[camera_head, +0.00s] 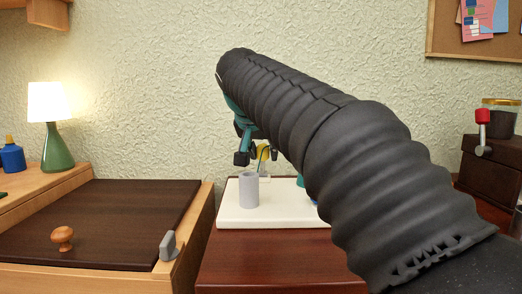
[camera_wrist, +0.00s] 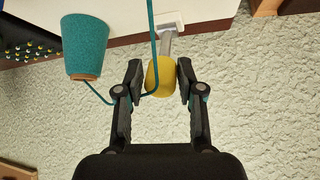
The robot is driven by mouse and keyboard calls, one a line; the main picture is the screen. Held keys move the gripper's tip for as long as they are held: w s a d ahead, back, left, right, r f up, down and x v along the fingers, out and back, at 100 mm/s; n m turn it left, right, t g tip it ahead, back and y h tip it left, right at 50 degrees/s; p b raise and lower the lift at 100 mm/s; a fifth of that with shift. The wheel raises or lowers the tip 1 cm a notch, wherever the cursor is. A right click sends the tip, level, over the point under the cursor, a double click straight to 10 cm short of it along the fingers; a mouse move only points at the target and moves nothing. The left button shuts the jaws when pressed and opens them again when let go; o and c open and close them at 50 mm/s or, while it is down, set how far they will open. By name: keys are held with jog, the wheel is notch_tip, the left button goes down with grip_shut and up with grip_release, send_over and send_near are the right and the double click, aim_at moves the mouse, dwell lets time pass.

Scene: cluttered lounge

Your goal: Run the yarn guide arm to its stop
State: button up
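The yarn guide arm (camera_wrist: 165,43) is a short grey bar that ends in a yellow knob (camera_wrist: 160,76), at the top middle of the wrist view. The yellow knob also shows in the head view (camera_head: 264,153), small and partly hidden. My gripper (camera_wrist: 160,80) is open, with one finger on each side of the knob. Narrow gaps seem to show beside the knob; I cannot tell whether either finger touches it. A teal yarn cone (camera_wrist: 84,46) stands to the left in the wrist view. Teal yarn (camera_wrist: 152,20) runs close by the knob and the left finger.
A grey cylinder (camera_head: 249,190) stands on a white board (camera_head: 270,218) on the dark table. A green lamp (camera_head: 56,150) stands behind. My arm hides much of the right side.

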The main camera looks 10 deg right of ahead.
jog(key=shift+o, duration=0.9)
jog(key=shift+d, duration=0.15)
jog(key=shift+a+r, duration=0.15)
jog(key=shift+a, duration=0.05)
jog(key=v, duration=1.1)
jog(key=shift+s+r, duration=0.2)
jog(key=shift+r, duration=0.1)
